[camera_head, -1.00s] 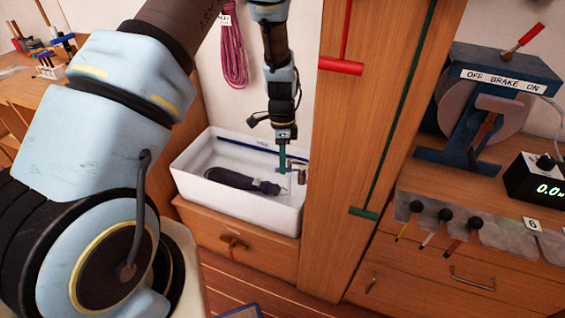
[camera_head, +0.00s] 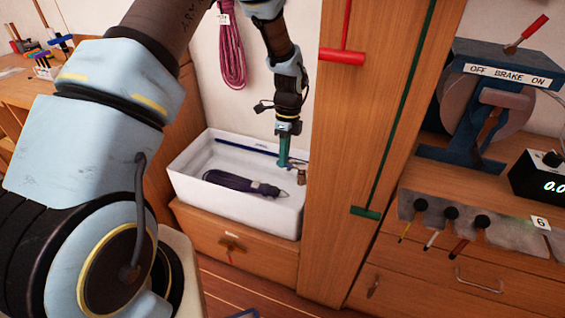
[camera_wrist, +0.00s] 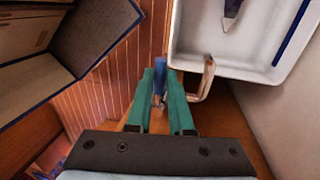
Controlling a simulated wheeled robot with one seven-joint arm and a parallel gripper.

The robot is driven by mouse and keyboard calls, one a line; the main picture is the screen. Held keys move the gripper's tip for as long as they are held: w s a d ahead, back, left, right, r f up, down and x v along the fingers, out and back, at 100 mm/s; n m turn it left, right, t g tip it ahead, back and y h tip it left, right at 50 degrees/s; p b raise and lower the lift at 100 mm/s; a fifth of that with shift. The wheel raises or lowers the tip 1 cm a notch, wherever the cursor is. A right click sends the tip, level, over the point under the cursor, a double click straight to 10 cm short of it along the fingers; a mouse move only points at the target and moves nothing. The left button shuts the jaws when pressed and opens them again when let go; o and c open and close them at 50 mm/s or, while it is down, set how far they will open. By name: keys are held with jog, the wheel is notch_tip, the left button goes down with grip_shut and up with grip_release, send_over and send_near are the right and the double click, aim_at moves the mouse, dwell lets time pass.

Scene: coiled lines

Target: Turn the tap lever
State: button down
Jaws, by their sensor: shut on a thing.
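The tap shows as a brass spout (camera_wrist: 204,82) at the edge of the white sink in the wrist view. A small brass part of the tap (camera_head: 301,174) shows at the sink's right end in the head view. My gripper (camera_head: 284,162) points down beside it. In the wrist view, the green fingers of my gripper (camera_wrist: 158,82) are shut on the blue tap lever (camera_wrist: 143,66), which lies between them. The fingers hide part of the lever and the tap body.
The white sink (camera_head: 190,185) holds a dark coiled line (camera_head: 240,184) and a blue strip along its back. A wooden post (camera_head: 345,190) stands close on the right, with a red T-handle (camera_head: 341,57) and a green one (camera_head: 366,213). A purple coil (camera_head: 232,55) hangs behind.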

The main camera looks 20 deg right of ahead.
jog(key=shift+d, duration=0.1)
jog(key=c, duration=0.8)
grip_release()
jog(key=r+b, duration=0.1)
jog(key=r, duration=0.2)
jog(key=w+d+r, duration=0.1)
jog(key=r, duration=0.3)
jog(key=r+b, duration=0.1)
jog(key=r, duration=0.2)
jog(key=shift+w+d+r+b, duration=0.15)
jog(key=shift+w+r+b, duration=0.15)
jog(key=shift+r+b, duration=0.05)
